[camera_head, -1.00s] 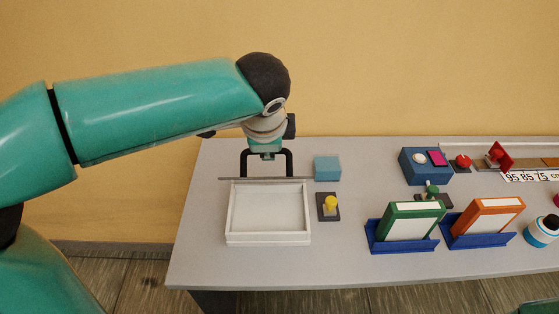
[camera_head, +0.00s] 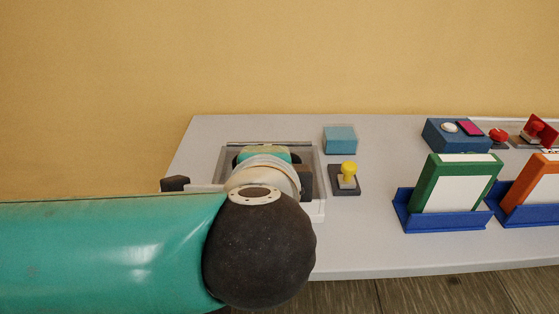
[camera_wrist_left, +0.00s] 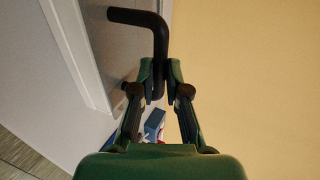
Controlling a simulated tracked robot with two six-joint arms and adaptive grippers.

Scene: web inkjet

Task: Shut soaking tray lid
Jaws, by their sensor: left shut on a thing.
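The white soaking tray (camera_head: 318,208) is on the left part of the table, mostly hidden behind my left arm. The grey lid shows beside the white tray edge (camera_wrist_left: 72,48) in the left wrist view (camera_wrist_left: 118,50). Its black bar handle (camera_wrist_left: 159,42) runs down between the fingers of my left gripper (camera_wrist_left: 158,92), which is shut on it. In the head view my wrist hides the fingertips and the handle. How far the lid is tilted cannot be told. My right gripper is not in view.
Right of the tray are a light blue block (camera_head: 340,139) and a yellow-knobbed stamp (camera_head: 348,173) on a dark base. Farther right are a green frame (camera_head: 457,183) in a blue stand, an orange frame (camera_head: 533,190) and a blue box (camera_head: 455,136).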

